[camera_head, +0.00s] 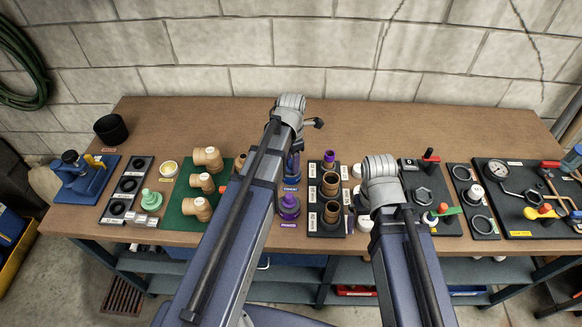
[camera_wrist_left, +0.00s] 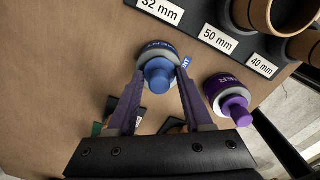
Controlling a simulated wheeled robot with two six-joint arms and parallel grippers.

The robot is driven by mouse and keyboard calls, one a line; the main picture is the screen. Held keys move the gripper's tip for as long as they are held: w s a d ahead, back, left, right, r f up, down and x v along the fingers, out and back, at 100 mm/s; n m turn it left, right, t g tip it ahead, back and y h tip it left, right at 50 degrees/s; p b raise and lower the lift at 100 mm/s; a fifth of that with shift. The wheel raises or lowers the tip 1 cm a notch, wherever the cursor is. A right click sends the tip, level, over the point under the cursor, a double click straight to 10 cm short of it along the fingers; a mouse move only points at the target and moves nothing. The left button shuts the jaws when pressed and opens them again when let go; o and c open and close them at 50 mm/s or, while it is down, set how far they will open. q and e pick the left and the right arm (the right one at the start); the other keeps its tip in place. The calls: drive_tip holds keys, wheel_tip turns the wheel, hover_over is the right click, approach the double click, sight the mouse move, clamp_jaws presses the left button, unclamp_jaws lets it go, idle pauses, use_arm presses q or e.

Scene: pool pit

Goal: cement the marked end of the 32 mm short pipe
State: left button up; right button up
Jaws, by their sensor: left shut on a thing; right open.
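My left gripper (camera_wrist_left: 162,72) is shut on the blue cement dauber (camera_wrist_left: 158,74), gripping its knob, with the blue pot around it below. In the head view the blue cement pot (camera_head: 292,178) is partly hidden by my left arm. The purple primer pot (camera_head: 289,207) stands just in front of it and also shows in the left wrist view (camera_wrist_left: 228,98). The 32 mm short pipe (camera_head: 329,158) stands upright in the far place of the black pipe holder (camera_head: 313,231), its upper end purple. My right gripper (camera_head: 383,182) is over the bench to the right, open, its fingers largely hidden by my wrist.
Two wider brown pipes (camera_head: 331,184) stand in the same holder. Tan fittings lie on a green mat (camera_head: 178,215) at left. A black board with a gauge (camera_head: 497,170) and several valves and rings lie at right. The back of the bench (camera_head: 210,120) is clear.

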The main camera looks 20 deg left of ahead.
use_arm(q)
drive_tip(key=shift+a+r+p, duration=0.1)
drive_tip(key=shift+r+p, duration=0.25)
drive_tip(key=shift+p, duration=0.45)
use_arm(e)
drive_tip(key=shift+w+a+r, duration=0.15)
drive_tip(key=shift+w+r, duration=0.1)
drive_tip(key=shift+r, duration=0.2)
use_arm(q)
drive_tip(key=shift+s+r+p, duration=0.1)
drive_tip(key=shift+r+p, duration=0.45)
drive_tip(key=shift+r, duration=0.1)
drive_tip(key=shift+r+p, duration=2.55)
use_arm(e)
wheel_tip(320, 180, up, 6)
drive_tip(key=shift+r, duration=0.15)
